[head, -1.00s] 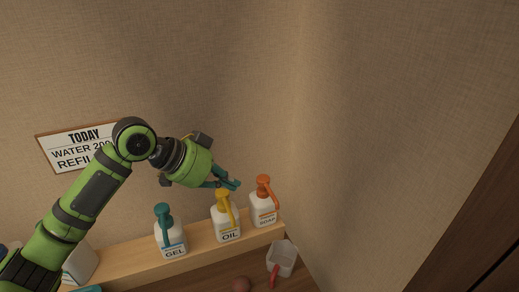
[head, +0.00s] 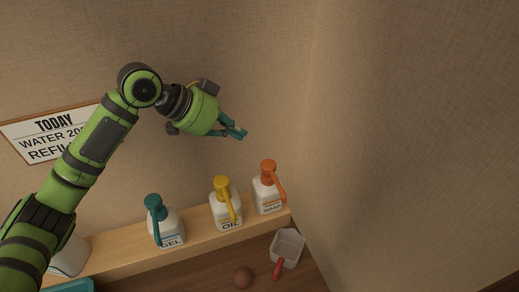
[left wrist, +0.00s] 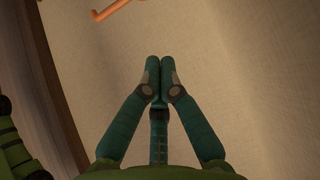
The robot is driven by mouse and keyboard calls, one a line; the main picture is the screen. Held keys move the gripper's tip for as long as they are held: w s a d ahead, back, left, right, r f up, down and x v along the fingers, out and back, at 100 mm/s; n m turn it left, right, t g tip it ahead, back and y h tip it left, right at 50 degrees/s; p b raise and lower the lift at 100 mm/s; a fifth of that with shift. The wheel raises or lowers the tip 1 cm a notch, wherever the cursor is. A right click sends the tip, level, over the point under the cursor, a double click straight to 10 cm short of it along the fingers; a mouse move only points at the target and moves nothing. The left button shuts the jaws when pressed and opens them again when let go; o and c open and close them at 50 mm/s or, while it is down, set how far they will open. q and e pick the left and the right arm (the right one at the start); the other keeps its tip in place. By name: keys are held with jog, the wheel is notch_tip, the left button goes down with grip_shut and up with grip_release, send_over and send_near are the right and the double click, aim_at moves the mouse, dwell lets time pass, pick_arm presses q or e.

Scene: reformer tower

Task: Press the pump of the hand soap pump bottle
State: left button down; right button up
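The soap bottle (head: 268,195) is white with an orange pump (head: 269,168) and stands upright at the right end of a wooden shelf. Its label reads SOAP. My left gripper (head: 239,133) is in the air above the bottles, up and left of the orange pump and apart from it. In the left wrist view, its teal fingers (left wrist: 160,70) are together at the tips with nothing between them. Part of an orange pump spout (left wrist: 108,12) shows at the top edge of that view; the rest is cut off. My right gripper is not in view.
A white OIL bottle (head: 226,213) with a yellow pump and a GEL bottle (head: 168,229) with a teal pump stand left of the soap. Walls close in behind and right.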

pick_arm(q)
jog(key=p, duration=0.4)
send_over(264, 165)
notch_tip(264, 165, down, 6)
jog(key=shift+s+a+f, duration=0.1)
jog(key=shift+s+a, duration=0.05)
jog(key=f, duration=0.2)
jog(key=f+p, duration=0.1)
jog(key=shift+w+d+f, duration=0.2)
jog(key=shift+f, duration=0.15)
jog(key=shift+a+f, duration=0.1)
jog(key=shift+f, duration=0.5)
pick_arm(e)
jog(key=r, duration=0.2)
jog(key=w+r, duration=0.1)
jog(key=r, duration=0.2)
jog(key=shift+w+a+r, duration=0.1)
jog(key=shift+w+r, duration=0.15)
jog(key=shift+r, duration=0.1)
